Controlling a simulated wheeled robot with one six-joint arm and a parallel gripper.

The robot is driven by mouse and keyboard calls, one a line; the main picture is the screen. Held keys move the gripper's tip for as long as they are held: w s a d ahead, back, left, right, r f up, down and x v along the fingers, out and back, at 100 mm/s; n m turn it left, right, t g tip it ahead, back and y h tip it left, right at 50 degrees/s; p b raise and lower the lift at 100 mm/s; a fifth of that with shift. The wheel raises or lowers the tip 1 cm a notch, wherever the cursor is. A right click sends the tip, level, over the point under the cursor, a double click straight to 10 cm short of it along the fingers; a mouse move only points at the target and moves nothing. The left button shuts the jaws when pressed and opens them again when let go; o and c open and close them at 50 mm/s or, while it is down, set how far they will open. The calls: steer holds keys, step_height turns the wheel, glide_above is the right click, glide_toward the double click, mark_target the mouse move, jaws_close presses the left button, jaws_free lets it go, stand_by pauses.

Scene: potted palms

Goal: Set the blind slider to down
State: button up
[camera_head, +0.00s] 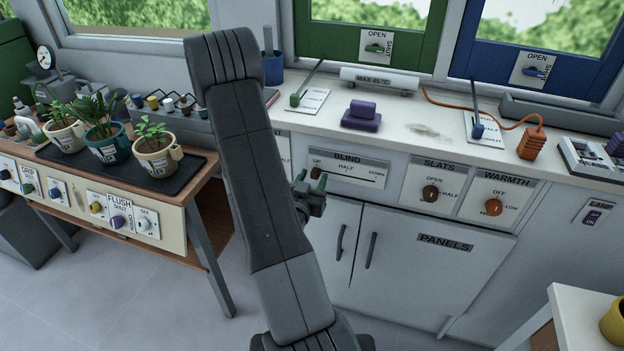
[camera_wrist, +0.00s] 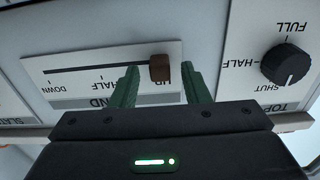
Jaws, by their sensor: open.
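The blind panel (camera_head: 347,168) is on the front of the white cabinet, with a horizontal slot marked UP, HALF and DOWN. The wrist view shows this panel (camera_wrist: 95,72) upside down. The brown slider knob (camera_wrist: 160,68) sits at the UP end of its slot. My gripper (camera_head: 311,178) is in front of that end of the panel. In the wrist view its green fingers (camera_wrist: 162,82) are apart, one on each side of the knob, with gaps visible. Whether the fingertips reach the knob's depth is unclear. In the head view my arm hides the area left of the panel.
A black TOP knob (camera_wrist: 285,65) is beside the blind panel in the wrist view. The slats knob (camera_head: 430,193) and warmth knob (camera_head: 493,207) are to the right. Cupboard handles (camera_head: 371,251) protrude below. A plant bench (camera_head: 190,190) stands left.

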steer(key=shift+c, duration=0.2)
jaws_close()
steer(key=shift+s+d+f+b, duration=0.15)
steer(key=shift+d+b, duration=0.3)
steer(key=shift+d, duration=0.05)
steer(key=s+d+b, duration=0.1)
steer(key=d+b, duration=0.1)
steer(key=d, duration=0.2)
steer(key=s+d+b, duration=0.2)
steer(key=d+b, duration=0.1)
steer(key=d, duration=0.2)
steer(key=s+d+b, duration=0.1)
steer(key=d+b, duration=0.2)
steer(key=d, duration=0.1)
steer(key=shift+s+d, duration=0.2)
steer(key=shift+s+d+b, duration=0.15)
steer(key=shift+d+b, duration=0.2)
steer(key=shift+d, duration=0.1)
steer(key=shift+o, duration=0.2)
jaws_free()
steer(key=shift+d, duration=0.15)
steer(key=shift+s, duration=0.1)
